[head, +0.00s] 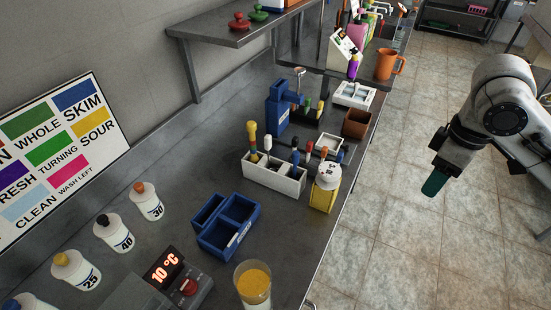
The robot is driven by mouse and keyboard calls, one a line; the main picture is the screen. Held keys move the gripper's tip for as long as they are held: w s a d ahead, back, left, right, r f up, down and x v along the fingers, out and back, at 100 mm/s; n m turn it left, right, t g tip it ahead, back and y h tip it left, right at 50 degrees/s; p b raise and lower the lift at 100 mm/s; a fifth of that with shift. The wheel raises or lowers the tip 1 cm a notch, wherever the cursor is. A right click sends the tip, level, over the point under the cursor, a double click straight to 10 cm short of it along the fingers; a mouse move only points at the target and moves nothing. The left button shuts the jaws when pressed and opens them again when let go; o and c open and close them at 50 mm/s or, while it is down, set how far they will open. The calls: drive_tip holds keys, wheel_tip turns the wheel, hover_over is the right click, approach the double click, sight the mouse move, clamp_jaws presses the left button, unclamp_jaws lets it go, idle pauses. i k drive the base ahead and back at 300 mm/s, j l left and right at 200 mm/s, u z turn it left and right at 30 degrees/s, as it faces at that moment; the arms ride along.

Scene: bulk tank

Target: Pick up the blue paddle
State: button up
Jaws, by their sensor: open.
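I cannot single out the blue paddle for certain. Several upright handled tools stand in and behind a white rack (274,181) on the steel counter. One of them is a dark tool with a blue part (295,156), and a yellow-topped tool (252,138) stands at the left end. Their lower ends are hidden in the rack. My gripper (435,184) hangs at the right over the tiled floor, well away from the counter and rack. Its dark green fingertips point down, and nothing clearly shows between them.
A blue compartment box (218,244), a yellow container with a white top (325,187) and a glass with yellow contents (253,285) stand on the counter. Numbered white bottles (147,202) line the wall side. A shelf (245,30) overhangs the back. Open floor lies right of the counter.

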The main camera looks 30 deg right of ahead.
sight(295, 155)
drive_tip(key=i+j, duration=0.8)
drive_tip(key=i, duration=0.1)
